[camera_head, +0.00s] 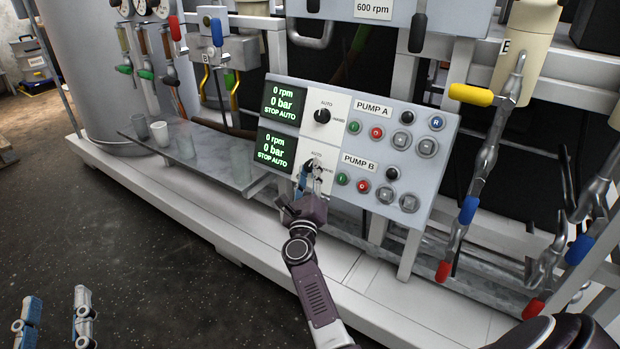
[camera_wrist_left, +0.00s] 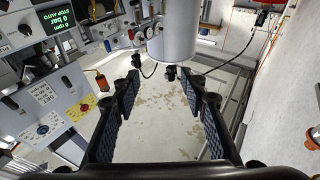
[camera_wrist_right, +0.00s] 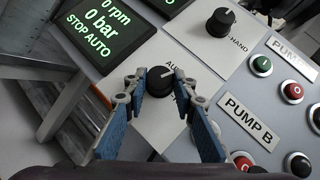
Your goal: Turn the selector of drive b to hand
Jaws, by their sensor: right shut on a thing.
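The lower selector (camera_head: 309,164), a black round knob with a white pointer mark, belongs to the panel row labelled PUMP B. In the right wrist view the knob (camera_wrist_right: 160,84) sits between my right gripper's fingers. My right gripper (camera_head: 312,172) is shut on this knob. The fingers partly hide its AUTO label. My left gripper (camera_head: 56,315) is open and empty, low at the left, away from the panel; its fingers (camera_wrist_left: 160,100) stand wide apart.
The PUMP A selector (camera_head: 322,116) is just above. Push buttons (camera_head: 376,132) lie right of the selectors. Valves with a yellow handle (camera_head: 470,95) stand at the right.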

